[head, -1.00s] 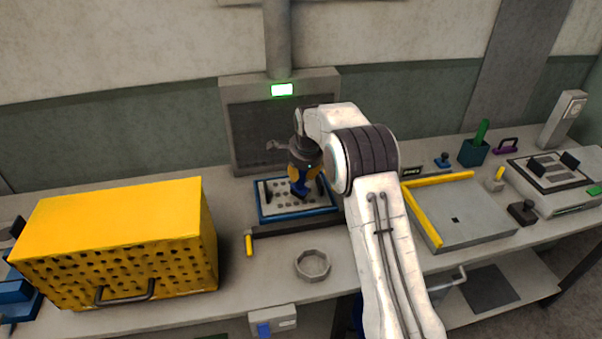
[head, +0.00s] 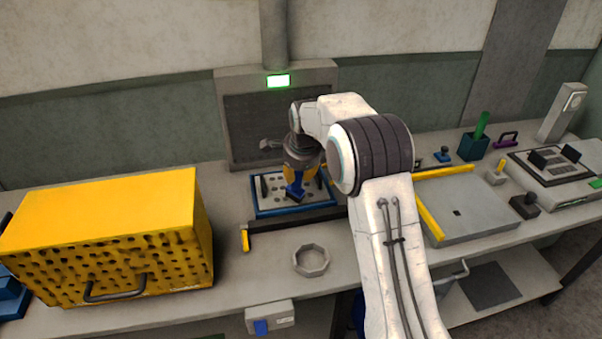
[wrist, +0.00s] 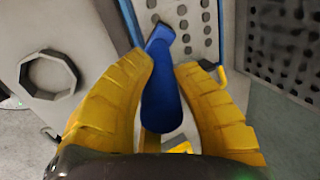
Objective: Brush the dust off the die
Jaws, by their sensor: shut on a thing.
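The die looks like a pale plate with rows of dark holes (head: 268,187), set in a blue frame on the bench in front of the grey hood. It also shows at the top of the wrist view (wrist: 197,22). My gripper (head: 299,176) is over the die, with its yellow fingers pointing down. In the wrist view my gripper (wrist: 162,68) is shut on a blue brush (wrist: 160,97), by its handle. The brush's blue end is close over the die; I cannot tell whether it touches. Its bristles and any dust cannot be made out.
A yellow perforated box (head: 105,218) stands at left. A grey plate with yellow rails (head: 470,208) lies right. A green light (head: 278,81) shows on the hood.

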